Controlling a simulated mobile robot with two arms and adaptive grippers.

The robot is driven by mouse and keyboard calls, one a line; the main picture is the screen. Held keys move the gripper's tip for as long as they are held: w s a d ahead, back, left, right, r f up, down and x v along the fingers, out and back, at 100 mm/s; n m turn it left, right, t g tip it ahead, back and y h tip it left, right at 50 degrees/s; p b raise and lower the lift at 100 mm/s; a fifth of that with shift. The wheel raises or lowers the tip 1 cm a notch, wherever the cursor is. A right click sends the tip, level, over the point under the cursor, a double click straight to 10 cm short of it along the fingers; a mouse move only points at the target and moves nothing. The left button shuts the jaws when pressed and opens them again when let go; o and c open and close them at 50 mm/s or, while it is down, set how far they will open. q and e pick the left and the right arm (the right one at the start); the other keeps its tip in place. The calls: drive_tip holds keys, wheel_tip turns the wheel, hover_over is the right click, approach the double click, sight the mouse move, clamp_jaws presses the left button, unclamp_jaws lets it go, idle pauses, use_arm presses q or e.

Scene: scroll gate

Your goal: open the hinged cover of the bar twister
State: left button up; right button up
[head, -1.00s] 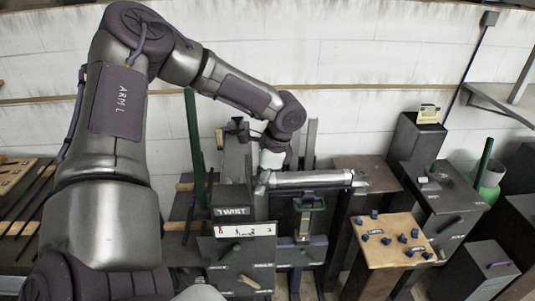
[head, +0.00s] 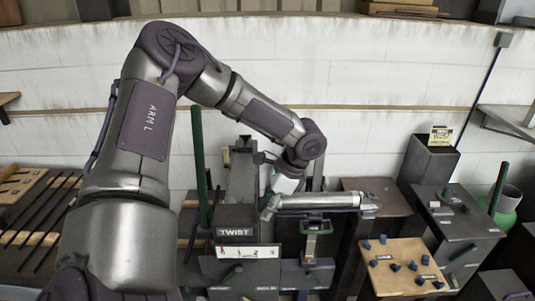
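The bar twister appears to be the machine at the middle, beside a dark block marked TWIST (head: 235,232). A long silver half-round piece (head: 325,201), seemingly its hinged cover, lies level across the top. A green handle-like part (head: 316,228) sits just below it. My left gripper (head: 271,207) points down at the left end of the silver piece, close to it. Whether it touches is unclear. Its fingers are small and partly merge with the machine, so their opening cannot be read. My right gripper is not in view.
A tan board with several blue knobs (head: 405,268) stands to the right. Behind it are a dark pillar with a yellow card (head: 440,137) and a green bucket (head: 506,208). A tall green post (head: 198,150) rises left of the machine. A rack of dark rods (head: 40,215) is at the left.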

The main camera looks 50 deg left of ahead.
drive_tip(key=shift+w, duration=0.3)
use_arm(q)
drive_tip(key=shift+r, duration=0.15)
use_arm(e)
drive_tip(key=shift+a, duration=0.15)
use_arm(q)
drive_tip(key=v, duration=1.1)
drive_tip(key=shift+w+r, duration=0.2)
drive_tip(key=shift+r, duration=0.15)
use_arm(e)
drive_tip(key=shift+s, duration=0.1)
use_arm(q)
drive_tip(key=shift+d, duration=0.1)
